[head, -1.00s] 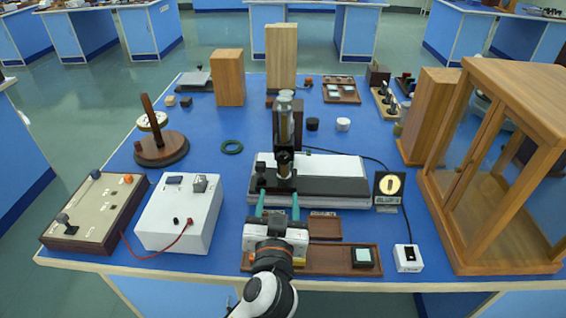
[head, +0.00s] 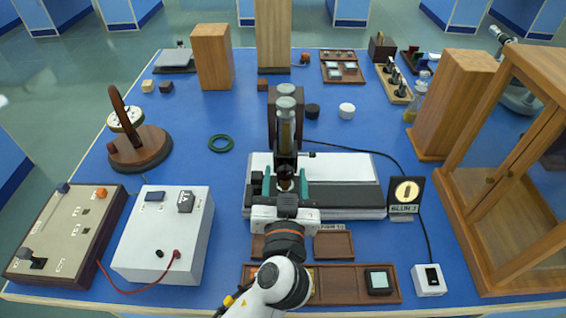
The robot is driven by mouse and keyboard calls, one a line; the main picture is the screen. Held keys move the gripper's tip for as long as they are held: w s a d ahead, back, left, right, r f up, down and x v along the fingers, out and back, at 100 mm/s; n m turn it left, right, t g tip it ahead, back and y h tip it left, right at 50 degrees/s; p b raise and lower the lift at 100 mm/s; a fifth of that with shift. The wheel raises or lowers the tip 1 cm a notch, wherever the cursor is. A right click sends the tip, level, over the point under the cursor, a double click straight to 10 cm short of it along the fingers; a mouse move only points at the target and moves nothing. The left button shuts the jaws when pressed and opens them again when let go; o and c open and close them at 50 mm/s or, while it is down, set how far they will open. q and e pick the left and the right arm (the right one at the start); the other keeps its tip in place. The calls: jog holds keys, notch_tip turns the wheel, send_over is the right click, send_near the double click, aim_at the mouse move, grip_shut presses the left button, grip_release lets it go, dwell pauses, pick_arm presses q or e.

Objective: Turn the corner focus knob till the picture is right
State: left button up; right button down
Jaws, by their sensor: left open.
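The brass and black microscope (head: 286,130) stands upright at the middle of the blue bench, on a white and black base (head: 345,197). A small black sign-like display (head: 405,198) right of the base shows a pale yellow ring on black, with small lettering below that looks like "BLUR" and a digit. My left gripper (head: 285,181) is open at the microscope's lower front, its teal fingers either side of the dark lower part. Whether they touch it I cannot tell. The corner focus knob is not clearly distinguishable; the gripper hides part of that area. My right gripper is not in view.
A brown tray (head: 340,284) lies in front, under my arm. A white box with a switch (head: 428,281) is wired behind the display. A white meter box (head: 165,240) stands left, a glass-fronted wooden case (head: 512,180) right. A green ring (head: 220,143) lies on clear bench.

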pick_arm(q)
jog(key=shift+s+r, duration=0.1)
jog(key=shift+s, duration=0.05)
jog(key=c, duration=1)
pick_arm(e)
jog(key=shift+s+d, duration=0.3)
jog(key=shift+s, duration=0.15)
pick_arm(q)
jog(key=shift+m, duration=0.3)
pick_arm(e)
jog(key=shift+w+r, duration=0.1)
pick_arm(q)
jog(key=shift+o, duration=0.2)
jog(key=shift+m+p, duration=0.45)
jog(key=shift+m, duration=0.45)
jog(key=shift+r+m+p, duration=0.1)
jog(key=shift+m+p, duration=0.7)
jog(key=shift+m, duration=1.4)
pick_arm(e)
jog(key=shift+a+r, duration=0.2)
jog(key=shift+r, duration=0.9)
